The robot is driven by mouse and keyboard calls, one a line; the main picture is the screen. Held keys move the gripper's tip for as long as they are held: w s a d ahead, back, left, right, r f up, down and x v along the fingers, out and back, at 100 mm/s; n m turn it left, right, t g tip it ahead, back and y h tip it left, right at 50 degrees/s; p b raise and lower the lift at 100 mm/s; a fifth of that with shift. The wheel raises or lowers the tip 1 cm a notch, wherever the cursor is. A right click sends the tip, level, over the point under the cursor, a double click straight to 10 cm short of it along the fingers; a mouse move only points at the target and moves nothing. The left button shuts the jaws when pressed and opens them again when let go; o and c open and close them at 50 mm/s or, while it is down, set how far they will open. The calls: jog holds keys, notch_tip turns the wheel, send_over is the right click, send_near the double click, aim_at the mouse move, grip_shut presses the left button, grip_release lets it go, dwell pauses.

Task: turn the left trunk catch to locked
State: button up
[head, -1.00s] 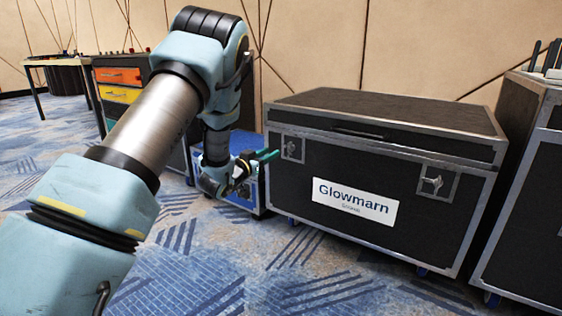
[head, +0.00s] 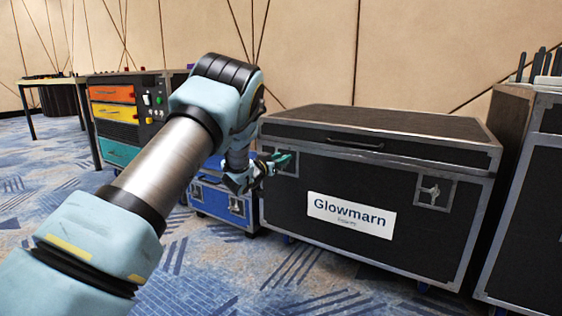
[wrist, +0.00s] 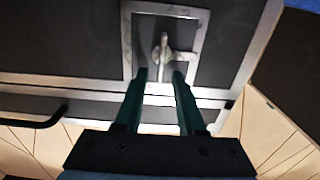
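The black trunk (head: 330,235) with metal edges and a "Glowmarn" label stands on the carpet at the right of the head view. In the wrist view its left catch (wrist: 163,52) is a small metal turn handle in a recessed plate, lying lengthwise along the fingers' direction. My gripper (wrist: 160,75) is open, with its two green fingers pointing at the catch and one on either side of its line. The fingertips seem just short of the handle; I cannot tell the exact gap. In the head view my gripper (head: 283,160) hides most of the left catch.
The trunk's right catch (head: 429,191) is in clear view. A blue case (head: 215,203) stands left of the trunk, with a cabinet of coloured drawers (head: 112,118) behind. Another dark case (head: 535,220) stands close on the right. Carpet in front is open.

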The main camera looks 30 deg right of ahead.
grip_shut()
dwell(0.6)
